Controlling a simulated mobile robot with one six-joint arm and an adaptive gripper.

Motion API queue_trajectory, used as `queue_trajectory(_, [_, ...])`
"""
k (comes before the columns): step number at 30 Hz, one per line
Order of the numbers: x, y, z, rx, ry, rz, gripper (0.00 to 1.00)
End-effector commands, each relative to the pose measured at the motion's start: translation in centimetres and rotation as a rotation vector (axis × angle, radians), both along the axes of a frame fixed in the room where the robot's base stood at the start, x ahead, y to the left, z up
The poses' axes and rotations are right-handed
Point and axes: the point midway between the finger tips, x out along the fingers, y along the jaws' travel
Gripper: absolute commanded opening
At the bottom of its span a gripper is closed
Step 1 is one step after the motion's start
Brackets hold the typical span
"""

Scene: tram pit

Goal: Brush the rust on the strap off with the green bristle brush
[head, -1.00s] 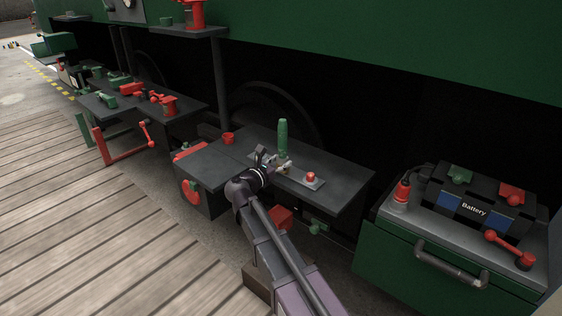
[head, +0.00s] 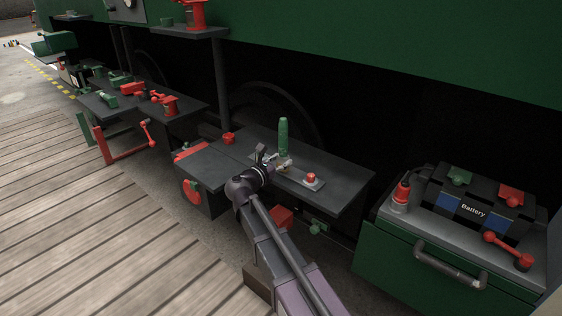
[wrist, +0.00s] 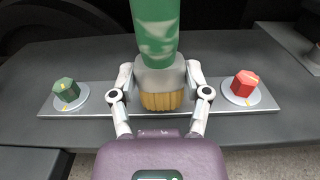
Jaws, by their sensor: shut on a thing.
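The green bristle brush (head: 283,134) stands upright above the dark bench in the head view, its bristles pointing down. In the wrist view its green handle (wrist: 154,28), grey collar and tan bristles (wrist: 161,101) show. My gripper (wrist: 161,84) is shut on the brush at the collar, one finger on each side. The strap (wrist: 220,105), a flat grey metal strip with a bolt at each end, lies on the bench below. The bristles are over the strap's middle; I cannot tell whether they touch it. Any rust there is hidden behind the brush and gripper.
A green bolt (wrist: 67,91) and a red bolt (wrist: 242,85) stand up at the strap's ends. The bench (head: 340,187) is mostly clear at right. A red cup-like part (head: 229,138) sits at its back left. A battery (head: 474,211) stands on a cabinet at right.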

Motion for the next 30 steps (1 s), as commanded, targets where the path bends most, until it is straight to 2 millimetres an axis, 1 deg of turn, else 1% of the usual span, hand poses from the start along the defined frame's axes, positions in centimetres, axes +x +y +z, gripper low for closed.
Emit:
queue_trajectory(5, [-0.3, 0.0, 0.0, -0.001, -0.001, 0.0, 0.12])
queue_trajectory(14, [-1.4, 0.3, 0.0, -0.001, -0.001, 0.001, 0.12])
queue_trajectory(30, [-1.4, 0.3, -0.1, -0.001, -0.001, 0.0, 0.12])
